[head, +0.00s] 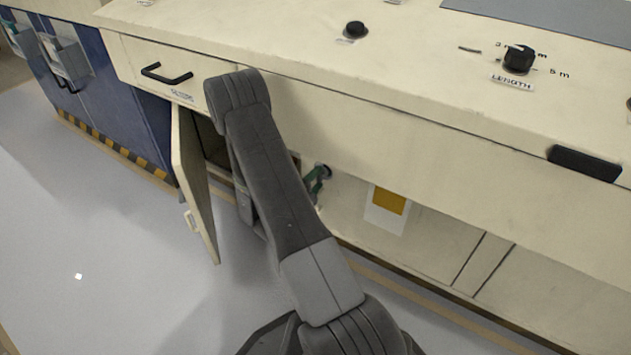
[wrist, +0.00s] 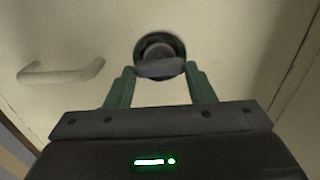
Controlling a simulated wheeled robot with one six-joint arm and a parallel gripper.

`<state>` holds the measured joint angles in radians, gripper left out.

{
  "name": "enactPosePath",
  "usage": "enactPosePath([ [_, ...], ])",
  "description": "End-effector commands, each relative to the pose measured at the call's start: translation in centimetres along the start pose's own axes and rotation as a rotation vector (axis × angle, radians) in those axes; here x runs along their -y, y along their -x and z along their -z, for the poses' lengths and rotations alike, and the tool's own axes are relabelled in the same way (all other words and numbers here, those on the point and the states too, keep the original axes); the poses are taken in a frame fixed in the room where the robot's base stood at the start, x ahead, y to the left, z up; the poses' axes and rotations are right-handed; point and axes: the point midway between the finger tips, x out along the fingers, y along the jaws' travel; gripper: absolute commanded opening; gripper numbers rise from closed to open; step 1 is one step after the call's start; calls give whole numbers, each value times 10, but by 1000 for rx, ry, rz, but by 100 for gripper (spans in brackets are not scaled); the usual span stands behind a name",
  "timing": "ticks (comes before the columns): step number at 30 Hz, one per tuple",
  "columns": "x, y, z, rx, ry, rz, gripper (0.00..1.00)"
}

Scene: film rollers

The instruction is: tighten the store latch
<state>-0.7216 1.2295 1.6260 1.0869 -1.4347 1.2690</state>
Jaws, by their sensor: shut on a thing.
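A round dark latch knob (wrist: 161,50) with a grey grip bar sits on a cream panel in the wrist view. My gripper (wrist: 161,72) has its two green fingers on either side of the bar and is shut on it. In the head view, my gripper (head: 318,180) shows beside my arm, low on the cabinet front under the counter. The dark knob (head: 325,170) shows there only in small part. No label for the latch is readable.
A pale handle (wrist: 62,72) is left of the knob. A cabinet door (head: 193,185) stands open left of my arm. A drawer (head: 165,72) above it is shut. A blue cabinet (head: 120,90) is farther left; the floor (head: 90,240) there is clear.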

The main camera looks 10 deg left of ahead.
Motion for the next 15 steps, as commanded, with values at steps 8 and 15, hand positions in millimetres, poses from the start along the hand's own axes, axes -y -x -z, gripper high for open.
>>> enactPosePath([
  [8, -1, 0, 1, -2, -2, -1, 26],
  [15, -1, 0, 1, -1, -2, -1, 71],
])
